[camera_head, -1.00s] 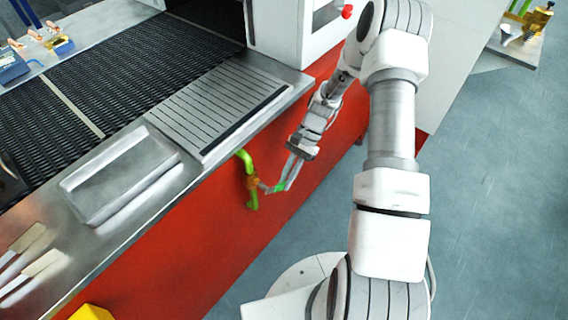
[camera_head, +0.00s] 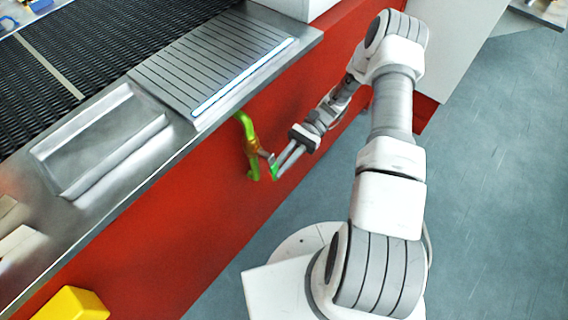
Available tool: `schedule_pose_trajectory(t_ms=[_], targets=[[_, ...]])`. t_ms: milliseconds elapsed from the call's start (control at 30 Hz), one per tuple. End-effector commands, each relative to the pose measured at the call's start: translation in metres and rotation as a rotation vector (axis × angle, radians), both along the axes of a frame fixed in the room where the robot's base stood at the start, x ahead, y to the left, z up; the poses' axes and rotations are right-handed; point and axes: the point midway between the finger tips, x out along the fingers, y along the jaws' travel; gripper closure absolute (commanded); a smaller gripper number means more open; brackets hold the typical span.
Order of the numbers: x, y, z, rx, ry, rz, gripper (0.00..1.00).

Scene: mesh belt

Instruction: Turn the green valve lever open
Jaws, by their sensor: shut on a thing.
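The valve has an orange-brown body (camera_head: 254,147) on a green pipe (camera_head: 243,122) against the red side of the machine. A short lever sticks out to the right of the body. Its green end (camera_head: 275,172) shows at my fingertips. My gripper (camera_head: 278,168) reaches in from the upper right and is shut on the green lever. The fingers partly cover the lever, so the exact hold is hard to see.
The steel edge of the belt machine (camera_head: 185,150) runs above the valve, with a slotted plate (camera_head: 215,55) and a shallow tray (camera_head: 100,140) on top. A yellow box (camera_head: 70,303) is at the lower left. Open floor (camera_head: 480,180) lies to the right.

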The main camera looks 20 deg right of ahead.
Motion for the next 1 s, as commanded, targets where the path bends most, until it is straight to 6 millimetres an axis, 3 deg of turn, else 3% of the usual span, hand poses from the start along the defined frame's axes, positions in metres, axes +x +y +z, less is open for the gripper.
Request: schedule_pose_trajectory(t_ms=[767,800,967,1000], targets=[[-0.0058,0.0084,-0.0036,0.088,0.065,0.002,1.0],[-0.0058,0.0084,-0.0036,0.088,0.065,0.002,0.86],[-0.0057,0.008,-0.0035,0.088,0.065,0.001,0.57],[-0.0057,0.0079,-0.0034,0.088,0.065,0.001,0.57]])
